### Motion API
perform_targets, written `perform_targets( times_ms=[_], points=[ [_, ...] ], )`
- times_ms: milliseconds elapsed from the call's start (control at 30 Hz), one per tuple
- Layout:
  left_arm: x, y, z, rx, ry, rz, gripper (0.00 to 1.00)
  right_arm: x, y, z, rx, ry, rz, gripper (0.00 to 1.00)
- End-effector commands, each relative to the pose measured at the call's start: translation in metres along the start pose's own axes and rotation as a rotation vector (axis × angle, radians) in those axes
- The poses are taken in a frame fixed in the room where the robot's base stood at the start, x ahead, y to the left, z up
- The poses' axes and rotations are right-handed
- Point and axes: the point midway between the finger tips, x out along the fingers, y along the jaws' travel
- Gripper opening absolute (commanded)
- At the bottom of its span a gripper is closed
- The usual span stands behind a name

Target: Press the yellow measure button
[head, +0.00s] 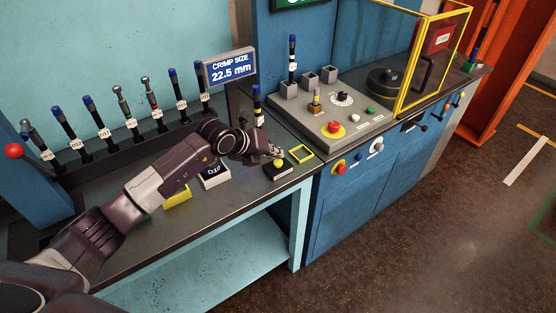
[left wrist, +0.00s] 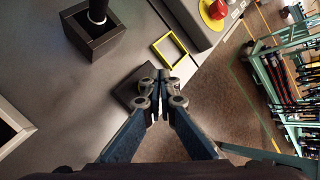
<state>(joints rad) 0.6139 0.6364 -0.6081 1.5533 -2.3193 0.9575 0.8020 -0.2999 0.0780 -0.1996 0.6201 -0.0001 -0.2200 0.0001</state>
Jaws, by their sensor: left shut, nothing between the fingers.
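The yellow measure button (head: 278,162) sits on a small dark box (head: 284,174) near the front edge of the bench. My left gripper (head: 275,151) is shut and empty, with its fingers just above and behind the button in the head view; I cannot tell whether they touch it. In the left wrist view the shut fingertips (left wrist: 160,88) cover the button, and only part of its dark box (left wrist: 130,88) shows. A display (head: 231,68) reads "CRIMP SIZE 22.5 mm". My right gripper is not in view.
A yellow square outline (head: 301,154) lies beside the button box. A "D10" block (head: 214,174) stands to its left. A hose fitting stands upright in a dark holder (left wrist: 92,40). A grey control panel (head: 338,122) with a red emergency knob (head: 333,128) is to the right. Several hoses stand along the back.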

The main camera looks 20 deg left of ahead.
Motion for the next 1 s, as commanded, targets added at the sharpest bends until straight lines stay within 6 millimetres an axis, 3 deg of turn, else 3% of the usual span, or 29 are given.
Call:
perform_targets(
  times_ms=[333,800,1000],
  points=[
    [-0.003,-0.002,0.003,0.000,-0.002,-0.001,0.00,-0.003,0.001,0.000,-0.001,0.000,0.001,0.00],
    [-0.034,-0.025,0.025,0.000,-0.002,-0.001,0.00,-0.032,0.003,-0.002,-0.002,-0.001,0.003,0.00],
    [-0.035,-0.026,0.026,0.000,-0.002,-0.001,0.00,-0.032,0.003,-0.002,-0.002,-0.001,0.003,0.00]
  ],
)
